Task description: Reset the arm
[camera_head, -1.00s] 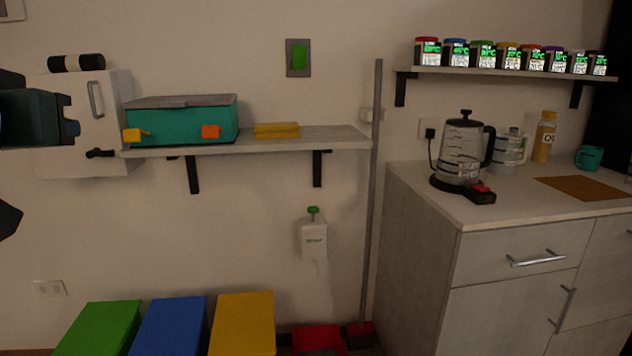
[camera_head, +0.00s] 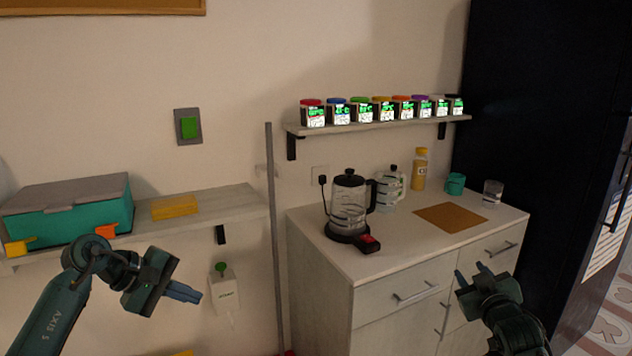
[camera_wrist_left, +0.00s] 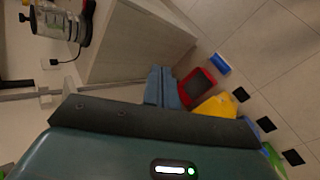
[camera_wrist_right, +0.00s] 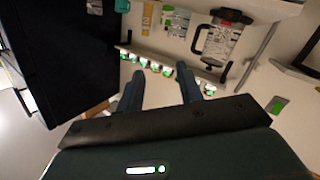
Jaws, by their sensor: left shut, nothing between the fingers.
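My left gripper (camera_head: 184,292) is at the lower left in the head view, in front of the wall near the white soap dispenser (camera_head: 224,292). Its blue fingers are together with nothing between them, and they also show closed in the left wrist view (camera_wrist_left: 162,86). My right gripper (camera_head: 472,275) is at the lower right, in front of the cabinet. Its two fingers stand apart and empty, as the right wrist view also shows (camera_wrist_right: 158,90).
Several spice jars (camera_head: 361,111) stand on a wall shelf (camera_head: 380,127). A kettle (camera_head: 348,205), a yellow bottle (camera_head: 419,170) and a brown mat (camera_head: 450,217) are on the counter (camera_head: 400,250). A teal box (camera_head: 65,208) and yellow cloth (camera_head: 175,207) rest on the left shelf.

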